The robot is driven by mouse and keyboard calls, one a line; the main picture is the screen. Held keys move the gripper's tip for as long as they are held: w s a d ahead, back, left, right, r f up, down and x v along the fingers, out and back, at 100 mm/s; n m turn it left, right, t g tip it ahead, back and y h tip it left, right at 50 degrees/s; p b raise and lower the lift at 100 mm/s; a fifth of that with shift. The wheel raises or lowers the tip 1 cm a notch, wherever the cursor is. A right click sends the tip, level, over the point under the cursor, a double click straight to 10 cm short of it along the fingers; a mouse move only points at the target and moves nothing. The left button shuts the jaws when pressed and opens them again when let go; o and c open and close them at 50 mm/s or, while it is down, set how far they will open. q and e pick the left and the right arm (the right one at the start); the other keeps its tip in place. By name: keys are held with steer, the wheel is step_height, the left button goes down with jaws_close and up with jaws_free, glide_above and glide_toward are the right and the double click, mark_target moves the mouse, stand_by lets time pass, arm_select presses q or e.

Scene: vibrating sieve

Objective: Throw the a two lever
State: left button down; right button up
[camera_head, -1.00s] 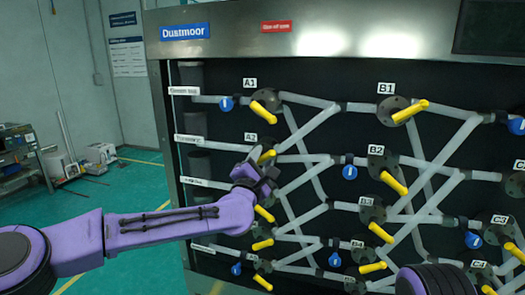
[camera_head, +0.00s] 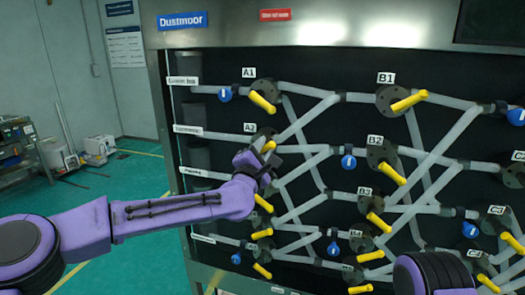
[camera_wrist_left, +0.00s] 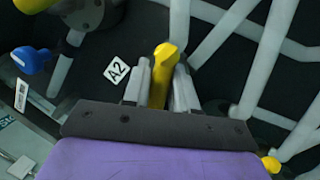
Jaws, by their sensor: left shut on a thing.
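The A2 lever (camera_head: 268,146) is a short yellow handle on a dark round hub, beside the white A2 label (camera_head: 250,128) on the panel. My left gripper (camera_head: 264,155) is at this lever. In the left wrist view the yellow A2 lever (camera_wrist_left: 162,62) stands between the two grey fingers of my left gripper (camera_wrist_left: 160,82), which are shut on it. The A2 label (camera_wrist_left: 117,71) lies just left of the fingers there. The gripper hides part of the lever and hub in the head view. My right gripper is not in view.
The A1 lever (camera_head: 263,103) is above, with a blue handle (camera_head: 225,94) to its left. The B1 lever (camera_head: 409,100) and B2 lever (camera_head: 392,173) are to the right. Pale crossing pipes (camera_head: 310,122) run close around my left gripper. Open floor (camera_head: 130,190) lies left.

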arm_select(q)
steer(key=m+b, duration=0.1)
steer(key=m+h, duration=0.1)
steer(key=m, duration=0.1)
steer(key=shift+f+m+b, duration=0.3)
steer(key=shift+f+b, duration=0.1)
steer(key=m, duration=0.3)
steer(key=m+g+h+b, duration=0.1)
steer(key=shift+f, duration=0.25)
steer(key=m, duration=0.3)
steer(key=m+g, duration=0.1)
steer(key=shift+f+m+h+b, duration=0.25)
steer(key=shift+m+h+b, duration=0.05)
steer(key=shift+h+b, duration=0.1)
steer(key=shift+a+f+m+g, duration=0.15)
steer(key=shift+m+g, duration=0.35)
steer(key=shift+m, duration=1.2)
steer(key=c, duration=1)
jaws_free()
steer(key=shift+c, duration=0.2)
steer(key=shift+a, duration=0.1)
steer(key=shift+w+f, duration=0.1)
